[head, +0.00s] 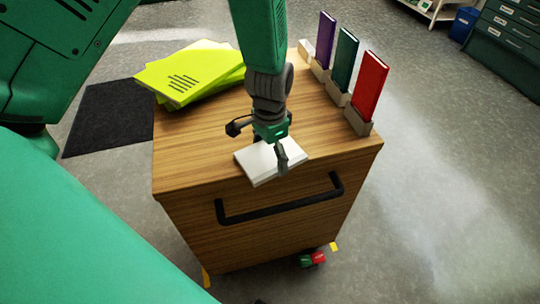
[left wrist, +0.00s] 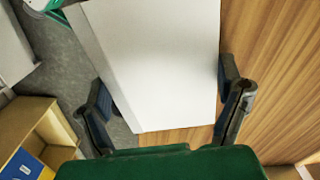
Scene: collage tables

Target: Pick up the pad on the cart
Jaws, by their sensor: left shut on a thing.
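The white pad (head: 255,165) lies at the front edge of the wooden cart top (head: 200,170), below my left gripper (head: 272,150). In the left wrist view the pad (left wrist: 160,50) fills the space between the two dark fingers of my left gripper (left wrist: 165,92), one on each side. The left gripper is shut on the pad. In the head view one finger shows in front of the pad, and the other is partly hidden. I cannot tell whether the pad is lifted clear of the cart top. My right gripper is not in view.
Yellow-green booklets (head: 195,72) lie at the cart's back left. Purple (head: 325,40), green (head: 345,60) and red (head: 369,85) books stand in holders along the right edge. A black handle (head: 280,207) juts from the cart's front. A dark mat (head: 105,118) lies on the floor.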

